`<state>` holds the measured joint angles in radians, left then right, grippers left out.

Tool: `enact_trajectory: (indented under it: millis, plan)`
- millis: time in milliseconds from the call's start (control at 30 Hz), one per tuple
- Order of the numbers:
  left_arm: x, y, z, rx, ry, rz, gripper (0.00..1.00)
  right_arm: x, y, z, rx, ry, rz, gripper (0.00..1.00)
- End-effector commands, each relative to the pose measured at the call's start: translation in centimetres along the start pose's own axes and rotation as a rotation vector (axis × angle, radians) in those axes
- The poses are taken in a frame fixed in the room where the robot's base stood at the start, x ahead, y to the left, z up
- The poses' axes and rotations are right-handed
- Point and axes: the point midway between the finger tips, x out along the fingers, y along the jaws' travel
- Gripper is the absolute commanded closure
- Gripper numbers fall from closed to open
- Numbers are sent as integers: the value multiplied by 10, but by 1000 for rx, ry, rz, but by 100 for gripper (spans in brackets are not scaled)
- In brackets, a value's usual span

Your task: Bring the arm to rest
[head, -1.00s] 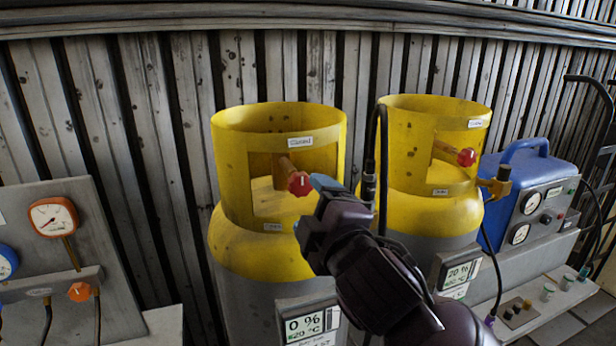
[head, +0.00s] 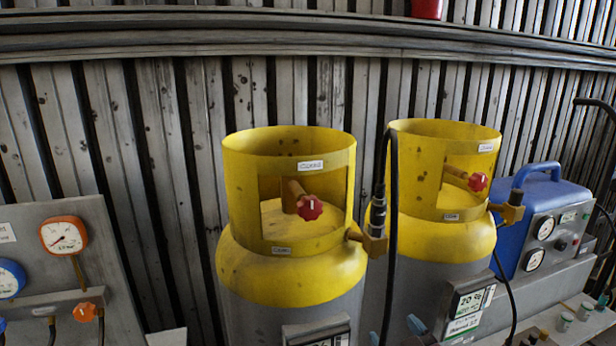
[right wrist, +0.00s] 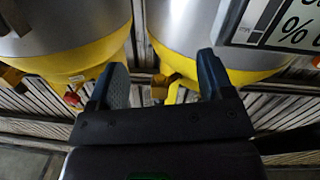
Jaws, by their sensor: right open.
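My right gripper (head: 395,332) shows only by its fingertips at the bottom edge of the head view, low in front of the gap between two yellow-and-grey cylinders. In the right wrist view my right gripper (right wrist: 163,78) is open, its two dark fingers apart with nothing between them. The left cylinder (head: 290,270) has a red valve knob (head: 310,207) in its collar opening, and the gripper is clear of it. The right cylinder (head: 435,242) has a similar red knob (head: 477,181). My left gripper is in no view.
A black hose (head: 391,230) hangs between the cylinders, close to my right gripper. A blue machine (head: 540,215) stands at the right. A gauge panel (head: 100,255) stands at the left. A slatted wall (head: 165,150) closes the back.

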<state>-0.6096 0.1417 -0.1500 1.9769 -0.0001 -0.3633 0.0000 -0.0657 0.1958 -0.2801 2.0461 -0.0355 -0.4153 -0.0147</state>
Motion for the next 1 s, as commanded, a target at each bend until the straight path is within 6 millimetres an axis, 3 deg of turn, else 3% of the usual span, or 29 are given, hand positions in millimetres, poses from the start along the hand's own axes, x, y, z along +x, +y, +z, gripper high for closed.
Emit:
enact_trajectory:
  millis: [33, 200, 300, 433, 600, 700, 933, 1000]
  plan:
    - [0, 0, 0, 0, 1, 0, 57, -15, 5, 31, 34, -50, 20, 26]
    - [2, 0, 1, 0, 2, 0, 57, -68, 16, 114, 113, -201, 85, 26]
    - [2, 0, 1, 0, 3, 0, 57, -108, 20, 160, 144, -305, 122, 26]
    - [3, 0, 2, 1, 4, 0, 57, -158, 19, 204, 171, -419, 160, 26]
    - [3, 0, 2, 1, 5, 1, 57, -201, 11, 232, 193, -506, 178, 26]
    - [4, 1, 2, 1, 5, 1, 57, -213, 8, 239, 198, -528, 180, 26]
    - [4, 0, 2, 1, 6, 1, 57, -216, 8, 241, 198, -535, 180, 26]
    - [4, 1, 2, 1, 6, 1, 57, -216, 8, 241, 198, -535, 180, 35]
